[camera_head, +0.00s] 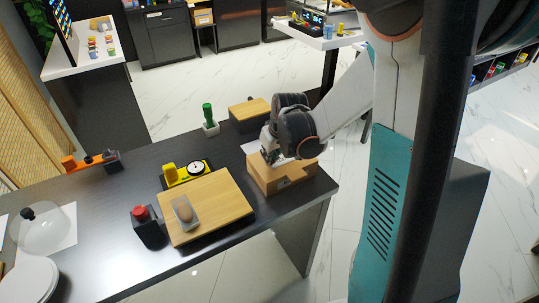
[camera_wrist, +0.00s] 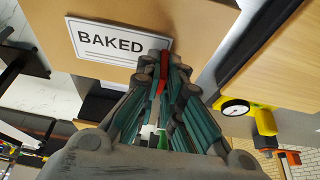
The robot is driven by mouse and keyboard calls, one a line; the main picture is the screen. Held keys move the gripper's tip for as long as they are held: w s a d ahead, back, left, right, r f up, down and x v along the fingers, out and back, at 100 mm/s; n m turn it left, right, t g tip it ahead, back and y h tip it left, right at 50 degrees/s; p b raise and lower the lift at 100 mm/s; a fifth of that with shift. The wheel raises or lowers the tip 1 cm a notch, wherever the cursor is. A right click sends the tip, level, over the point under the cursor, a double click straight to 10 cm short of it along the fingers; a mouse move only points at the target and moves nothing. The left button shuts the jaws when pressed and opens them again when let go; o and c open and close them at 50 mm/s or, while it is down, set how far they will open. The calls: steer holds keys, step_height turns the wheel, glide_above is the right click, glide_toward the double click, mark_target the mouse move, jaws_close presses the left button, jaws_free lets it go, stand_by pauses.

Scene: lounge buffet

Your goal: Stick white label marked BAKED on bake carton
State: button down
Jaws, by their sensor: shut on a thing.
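The bake carton (camera_head: 291,179), a brown cardboard box, stands near the right end of the dark table. Its brown face (camera_wrist: 196,22) fills the top of the wrist view. The white label (camera_wrist: 112,41), printed BAKED with thin lines below and a dark border, appears flat against or just over that face. My gripper (camera_head: 272,160) is over the carton's top in the head view. In the wrist view my gripper (camera_wrist: 163,62) is shut on the label's edge at its lower right corner. Whether the label is fully touching the carton is hard to tell.
Nearby are a red-button box (camera_head: 148,226), a yellow device with a dial (camera_head: 187,172), a green-handled stamp (camera_head: 209,118) and another board (camera_head: 249,110). A glass dome (camera_head: 44,230) stands far left.

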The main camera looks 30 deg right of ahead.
steer(key=c, duration=1.7)
jaws_free()
steer(key=shift+r+p, duration=2.3)
steer(key=shift+r, duration=0.75)
